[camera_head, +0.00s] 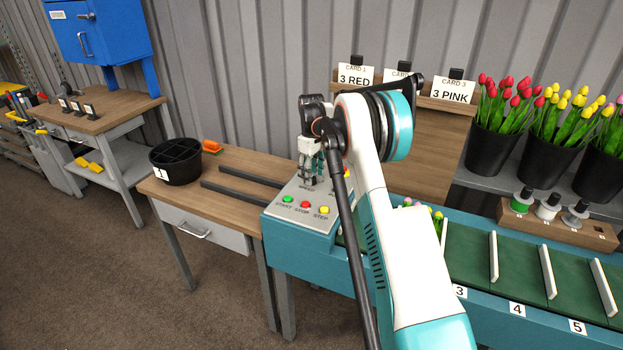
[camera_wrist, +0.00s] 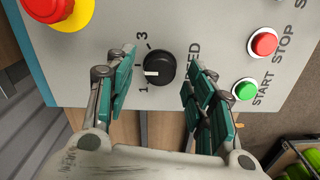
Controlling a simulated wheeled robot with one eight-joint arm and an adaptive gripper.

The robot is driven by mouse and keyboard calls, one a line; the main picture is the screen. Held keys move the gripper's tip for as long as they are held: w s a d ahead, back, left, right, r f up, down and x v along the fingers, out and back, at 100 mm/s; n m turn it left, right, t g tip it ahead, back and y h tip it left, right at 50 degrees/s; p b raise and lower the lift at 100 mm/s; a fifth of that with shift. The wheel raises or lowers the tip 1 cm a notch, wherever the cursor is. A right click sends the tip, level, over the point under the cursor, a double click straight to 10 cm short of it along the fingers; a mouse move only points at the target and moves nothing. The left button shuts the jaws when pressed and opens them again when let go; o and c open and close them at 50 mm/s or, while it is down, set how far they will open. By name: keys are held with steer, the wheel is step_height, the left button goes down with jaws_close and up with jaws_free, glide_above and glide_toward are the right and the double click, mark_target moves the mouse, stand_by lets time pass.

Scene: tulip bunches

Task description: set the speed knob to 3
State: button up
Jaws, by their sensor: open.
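The speed knob (camera_wrist: 159,68) is a round black dial with a white pointer line on the control panel (camera_wrist: 225,25). In the wrist view its line points to the picture's left, between the printed 1 and 3; no 2 is readable there. My gripper (camera_wrist: 160,66) is open, with one green-padded finger on each side of the knob and gaps to both. The SPEED label is partly covered by the right finger. In the head view my gripper (camera_head: 310,168) is over the panel (camera_head: 307,213) and hides the knob.
Green start (camera_wrist: 245,89) and red stop (camera_wrist: 264,43) buttons sit near the right finger. A yellow step button (camera_head: 324,210) is beside them. A red knob on a yellow base (camera_wrist: 58,8) is at the wrist view's upper left. A black bucket (camera_head: 175,163) stands left on the table.

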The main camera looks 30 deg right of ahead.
steer(key=shift+f, duration=0.55)
steer(key=c, duration=1.1)
steer(key=shift+o, duration=0.2)
steer(key=shift+m, duration=0.4)
steer(key=m+p, duration=0.1)
steer(key=m, duration=0.4)
steer(key=shift+p, duration=0.35)
steer(key=m+p, duration=0.1)
steer(key=m, duration=0.5)
steer(key=shift+a, duration=0.1)
